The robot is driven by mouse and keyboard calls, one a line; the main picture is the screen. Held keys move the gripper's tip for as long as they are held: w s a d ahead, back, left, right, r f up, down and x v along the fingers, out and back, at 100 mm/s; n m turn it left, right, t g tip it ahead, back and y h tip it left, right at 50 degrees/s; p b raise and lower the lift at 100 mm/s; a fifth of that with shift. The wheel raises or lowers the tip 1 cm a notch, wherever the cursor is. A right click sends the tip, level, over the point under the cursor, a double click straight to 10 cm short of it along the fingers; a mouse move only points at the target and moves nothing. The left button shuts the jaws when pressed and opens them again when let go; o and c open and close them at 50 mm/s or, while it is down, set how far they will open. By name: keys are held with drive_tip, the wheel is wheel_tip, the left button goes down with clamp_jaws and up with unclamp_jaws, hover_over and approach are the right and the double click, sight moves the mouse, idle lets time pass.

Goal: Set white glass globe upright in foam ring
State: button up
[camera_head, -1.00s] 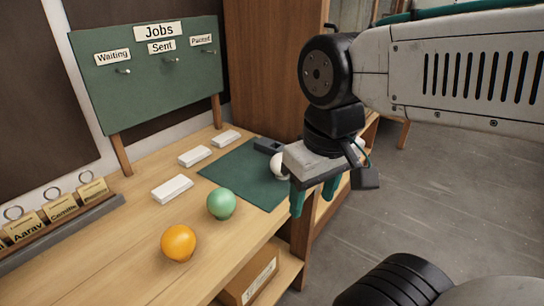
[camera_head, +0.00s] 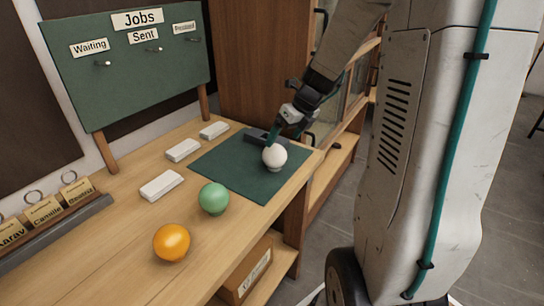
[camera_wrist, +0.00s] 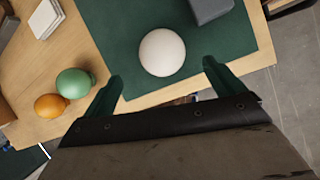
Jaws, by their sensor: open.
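The white globe (camera_head: 274,156) rests on the dark green mat (camera_head: 226,172), near its right edge. A small pale part shows under it; I cannot tell whether this is its neck or a support. My gripper (camera_head: 273,139) is close behind and above the globe in the head view. In the wrist view the globe (camera_wrist: 162,50) lies ahead of the gap between the two spread teal fingers of my gripper (camera_wrist: 161,71). The fingers hold nothing. I cannot make out a foam ring in either view.
A dark grey block (camera_head: 256,136) stands on the mat beside the globe. A green globe (camera_head: 213,198) and an orange globe (camera_head: 171,242) sit on the wooden bench (camera_head: 118,238). Several white blocks (camera_head: 161,186) lie left of the mat. The bench's right edge is near the globe.

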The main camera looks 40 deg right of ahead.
sight(279, 147)
drive_tip(key=x, duration=0.8)
drive_tip(key=shift+s+d, duration=0.15)
drive_tip(key=c, duration=1)
